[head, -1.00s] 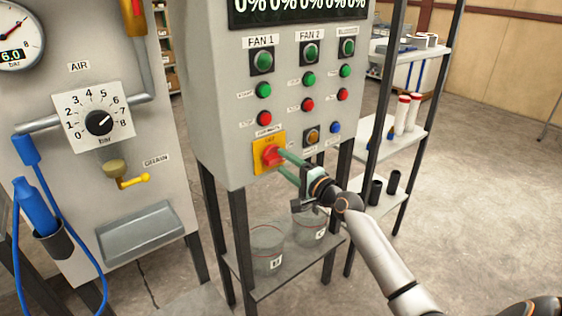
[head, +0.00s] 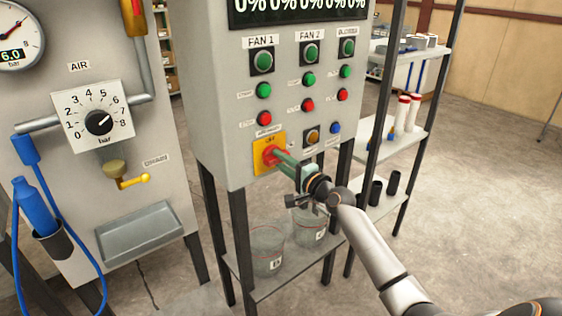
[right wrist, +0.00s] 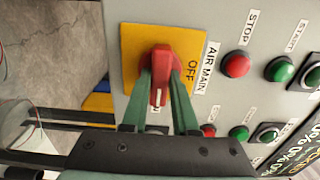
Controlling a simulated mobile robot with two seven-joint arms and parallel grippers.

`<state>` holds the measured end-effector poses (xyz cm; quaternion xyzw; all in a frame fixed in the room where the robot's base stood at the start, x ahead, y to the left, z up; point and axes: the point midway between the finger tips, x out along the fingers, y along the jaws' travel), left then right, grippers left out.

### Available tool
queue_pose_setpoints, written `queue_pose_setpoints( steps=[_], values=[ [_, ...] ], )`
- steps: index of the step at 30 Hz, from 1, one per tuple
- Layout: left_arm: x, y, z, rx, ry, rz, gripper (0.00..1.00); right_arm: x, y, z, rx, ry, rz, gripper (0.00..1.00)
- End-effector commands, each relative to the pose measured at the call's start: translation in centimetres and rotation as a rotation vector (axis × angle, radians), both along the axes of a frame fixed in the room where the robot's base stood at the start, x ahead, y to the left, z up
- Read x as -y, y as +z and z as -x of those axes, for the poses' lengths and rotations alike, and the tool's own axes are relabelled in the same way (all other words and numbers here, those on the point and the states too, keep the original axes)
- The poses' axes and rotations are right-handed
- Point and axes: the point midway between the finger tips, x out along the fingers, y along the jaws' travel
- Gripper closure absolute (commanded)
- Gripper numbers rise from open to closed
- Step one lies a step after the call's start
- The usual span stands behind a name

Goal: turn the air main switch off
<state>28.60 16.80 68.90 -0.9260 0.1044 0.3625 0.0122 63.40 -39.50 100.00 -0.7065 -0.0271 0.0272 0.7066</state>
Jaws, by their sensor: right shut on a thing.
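The air main switch is a red handle (head: 267,155) on a yellow plate (head: 258,143) at the lower left of the grey control panel. In the right wrist view its red handle (right wrist: 160,65) stands upright in the picture, with the word OFF to its right on the yellow plate (right wrist: 133,50) and an AIR MAIN label beside it. My right gripper (head: 279,158) has its green fingers shut on the handle, one on each side, as the right wrist view also shows. My left gripper is in neither view.
The air board (head: 84,190) with gauge and dial stands at left. Clear buckets (head: 267,240) sit on a shelf below. A rack (head: 408,140) stands at right.

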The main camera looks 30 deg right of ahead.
Motion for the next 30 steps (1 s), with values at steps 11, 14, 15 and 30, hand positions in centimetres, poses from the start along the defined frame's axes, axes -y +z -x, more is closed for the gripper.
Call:
queue_pose_setpoints(
  steps=[11, 14, 15, 30],
  values=[
    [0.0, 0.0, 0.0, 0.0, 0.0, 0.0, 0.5, 0.0, 0.0, 0.0, -0.001, 0.0, 0.0, 1.0],
    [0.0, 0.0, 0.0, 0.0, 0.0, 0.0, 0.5, 0.0, -0.1, 0.0, -0.001, 0.001, 0.004, 1.0],
    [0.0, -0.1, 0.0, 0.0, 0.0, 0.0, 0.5, 0.0, -0.1, 0.0, 0.0, 0.001, 0.009, 1.0],
    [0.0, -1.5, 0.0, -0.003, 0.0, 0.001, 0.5, -0.1, -0.2, 0.0, 0.023, 0.003, 0.293, 1.0]
  ],
)
